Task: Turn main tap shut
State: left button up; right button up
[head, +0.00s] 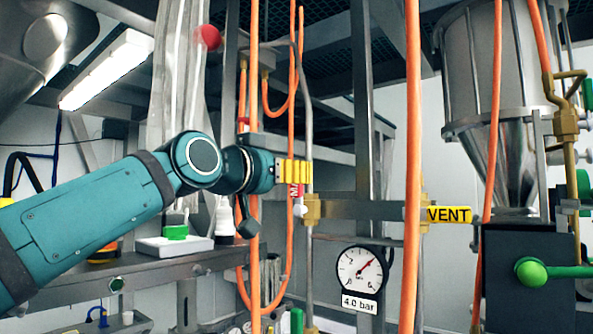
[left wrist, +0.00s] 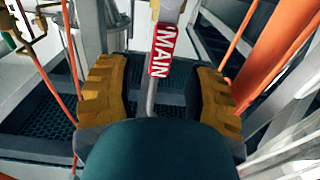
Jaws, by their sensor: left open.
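The main tap carries a red MAIN tag (left wrist: 163,50), which sits between the fingers of my left gripper (left wrist: 160,92) in the left wrist view. A grey stem runs down from the tag between the fingers, with a visible gap on each side. In the head view my left gripper (head: 296,172) has yellow fingers level with the upper part of the partly hidden red tag (head: 296,190). A white rounded piece and the brass valve body (head: 312,210) show just below. The gripper is open. My right gripper is not in view.
Orange hoses (head: 412,150) hang in front of and beside the tap. A yellow VENT tag (head: 449,214) is to the right. A pressure gauge (head: 360,272) labelled 4.0 bar is below. A steel hopper (head: 480,90) and a green knob (head: 531,271) stand at the right.

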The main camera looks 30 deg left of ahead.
aim_at(296, 198)
pick_arm(q)
jog(key=w, duration=0.3)
jog(key=shift+w+d, duration=0.1)
grip_shut()
